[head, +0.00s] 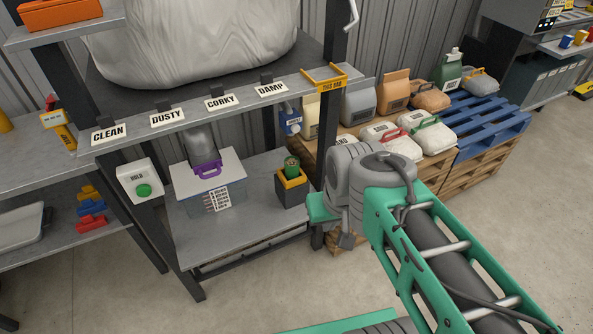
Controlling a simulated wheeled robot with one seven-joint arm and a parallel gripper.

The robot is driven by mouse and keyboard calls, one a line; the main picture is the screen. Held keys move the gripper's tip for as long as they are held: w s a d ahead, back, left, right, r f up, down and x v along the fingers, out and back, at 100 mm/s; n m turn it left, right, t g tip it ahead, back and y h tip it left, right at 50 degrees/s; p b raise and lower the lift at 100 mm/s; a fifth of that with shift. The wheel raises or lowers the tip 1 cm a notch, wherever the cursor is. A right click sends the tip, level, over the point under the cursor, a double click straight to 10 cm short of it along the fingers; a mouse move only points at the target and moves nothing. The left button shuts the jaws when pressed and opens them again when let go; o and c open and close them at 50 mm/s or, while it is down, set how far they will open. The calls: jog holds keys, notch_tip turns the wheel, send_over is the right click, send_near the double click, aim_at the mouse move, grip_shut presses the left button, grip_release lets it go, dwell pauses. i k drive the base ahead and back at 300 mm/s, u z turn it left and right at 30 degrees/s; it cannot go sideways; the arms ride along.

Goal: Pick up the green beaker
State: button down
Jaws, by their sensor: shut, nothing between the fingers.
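A green, roughly cylindrical object (292,164), which looks like the green beaker, stands upright in a dark square holder with a yellow rim (291,181). The holder is on the lower grey shelf, left of my arm. Only the upper part of the green object shows; its lower part is hidden in the holder. My arm reaches in from the lower right, its grey joint close to the right of the holder in the picture. I cannot make out my gripper's fingers; they are hidden behind the arm or out of frame.
Dark posts flank the bay. Bags lie on pallets (490,137) at right.

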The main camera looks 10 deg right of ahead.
aim_at(292, 163)
jog(key=z, duration=0.35)
jog(key=k, duration=0.3)
jog(key=u, duration=1.05)
jog(key=i, duration=1.55)
jog(key=z, duration=0.25)
